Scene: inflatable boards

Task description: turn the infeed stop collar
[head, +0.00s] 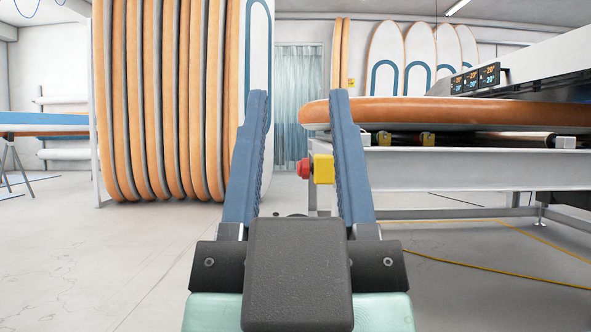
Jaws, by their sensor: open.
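A red round knob (303,168) sticks out to the left from a yellow box (323,169) at the near left corner of the machine table. The box seems fixed to the table's end. A separate collar on the knob cannot be made out at this size. My gripper (298,97) is open and empty, with its two blue ridged fingers pointing forward and up. The knob shows in the gap between the fingers, nearer the right finger, which stands in front of part of the box's right side. The knob looks farther off than the fingers and untouched.
An orange-edged board (450,113) lies on the white machine table (460,171) at right, its end overhanging. Upright boards (165,100) stand in a rack at left. A yellow cable (500,270) runs along the floor at right. The floor (110,260) at left is clear.

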